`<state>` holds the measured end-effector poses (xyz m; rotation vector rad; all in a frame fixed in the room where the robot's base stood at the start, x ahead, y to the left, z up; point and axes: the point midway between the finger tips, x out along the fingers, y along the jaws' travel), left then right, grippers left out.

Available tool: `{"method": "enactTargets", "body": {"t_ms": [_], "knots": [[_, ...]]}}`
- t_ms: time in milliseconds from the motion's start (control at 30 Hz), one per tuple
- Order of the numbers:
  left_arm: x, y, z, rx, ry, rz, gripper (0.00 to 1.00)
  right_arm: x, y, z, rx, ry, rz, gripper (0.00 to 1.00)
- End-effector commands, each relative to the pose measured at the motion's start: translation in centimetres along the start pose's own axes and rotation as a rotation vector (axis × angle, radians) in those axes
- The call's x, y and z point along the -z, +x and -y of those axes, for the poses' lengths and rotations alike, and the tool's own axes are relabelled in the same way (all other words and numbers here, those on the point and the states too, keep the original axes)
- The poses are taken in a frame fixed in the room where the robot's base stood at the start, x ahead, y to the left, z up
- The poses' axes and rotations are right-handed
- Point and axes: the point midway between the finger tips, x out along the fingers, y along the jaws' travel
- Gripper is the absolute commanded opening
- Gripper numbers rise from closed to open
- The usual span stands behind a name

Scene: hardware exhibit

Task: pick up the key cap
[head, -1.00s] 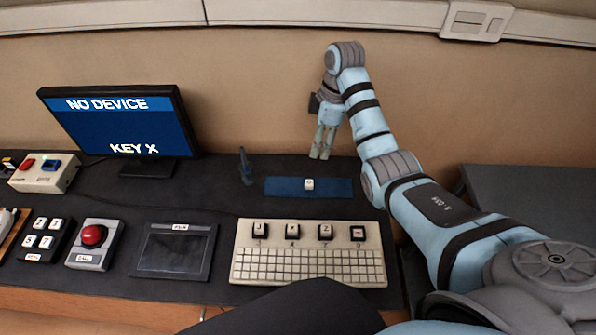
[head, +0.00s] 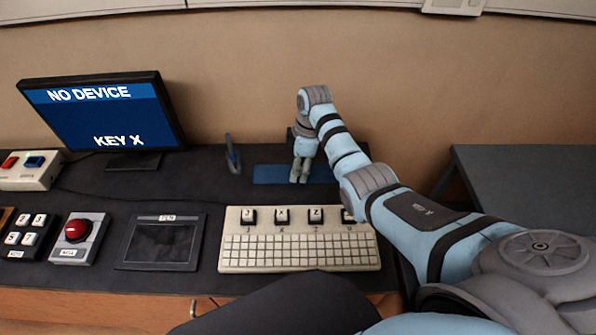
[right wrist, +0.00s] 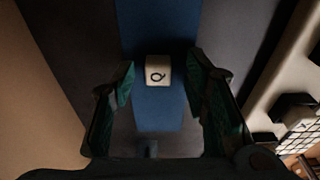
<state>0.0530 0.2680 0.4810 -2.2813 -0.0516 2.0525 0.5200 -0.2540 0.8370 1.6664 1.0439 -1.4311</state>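The key cap (right wrist: 158,72) is a small white block marked Q. It lies on the blue mat (right wrist: 158,112) in the right wrist view, between and a little beyond my fingertips. In the head view my right gripper (head: 300,178) points down over the blue mat (head: 270,174) and hides the key cap. The right wrist view shows my right gripper (right wrist: 160,75) open, with a finger on each side of the key cap and gaps between. My left gripper is not in view.
A cream keyboard (head: 298,254) with raised key caps stands in front of the mat. A small blue upright tool (head: 233,158) stands left of the mat. A monitor (head: 100,112) reads NO DEVICE, KEY X. A pad (head: 160,243) and red button box (head: 77,238) stand at left.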

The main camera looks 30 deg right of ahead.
Motion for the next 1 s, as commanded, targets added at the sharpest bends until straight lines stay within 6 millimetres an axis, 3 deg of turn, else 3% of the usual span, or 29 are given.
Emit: {"method": "enactTargets", "body": {"t_ms": [33, 167, 500, 667, 867, 1000], "knots": [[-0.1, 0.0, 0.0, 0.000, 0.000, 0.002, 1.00, 0.0, 0.0, 0.0, 0.000, 0.000, 0.000, 0.31], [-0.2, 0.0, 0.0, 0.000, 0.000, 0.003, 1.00, 0.0, -0.1, 0.0, 0.000, 0.000, 0.000, 0.11], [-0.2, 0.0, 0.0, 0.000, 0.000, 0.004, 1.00, 0.0, -0.1, 0.0, 0.000, 0.000, 0.000, 0.10], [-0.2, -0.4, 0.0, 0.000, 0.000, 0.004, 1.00, 0.2, -1.2, -0.1, -0.001, 0.001, -0.001, 0.10], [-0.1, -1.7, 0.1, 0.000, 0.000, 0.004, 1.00, 0.9, -5.7, -0.1, -0.004, -0.001, -0.003, 0.10], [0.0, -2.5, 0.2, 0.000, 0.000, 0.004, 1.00, 1.6, -10.5, -0.2, -0.005, -0.001, -0.003, 0.10]]}}
